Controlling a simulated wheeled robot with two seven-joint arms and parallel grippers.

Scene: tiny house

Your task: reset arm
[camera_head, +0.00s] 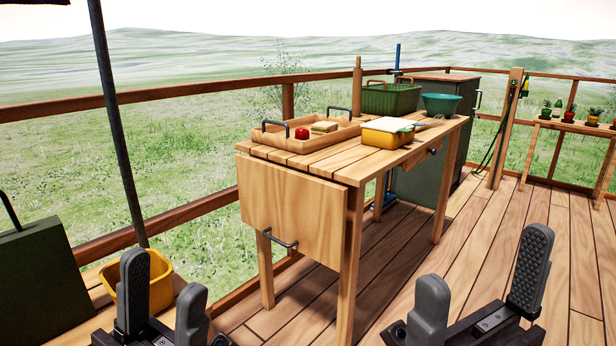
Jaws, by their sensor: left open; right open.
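My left gripper (162,300) is at the bottom left of the head view, its two grey padded fingers apart with nothing between them. My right gripper (480,290) is at the bottom right, its fingers spread wide and empty. Both stand in front of the wooden table (340,160) and touch nothing that I can see. The lower parts of both arms are cut off by the bottom edge.
On the table are a wooden tray (268,139) with a red tomato (302,133) and a sandwich (324,127), a yellow box (385,138), a green basket (390,99) and a teal bowl (441,103). A yellow bin (158,285) stands behind my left gripper. Deck floor (500,240) at right is clear.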

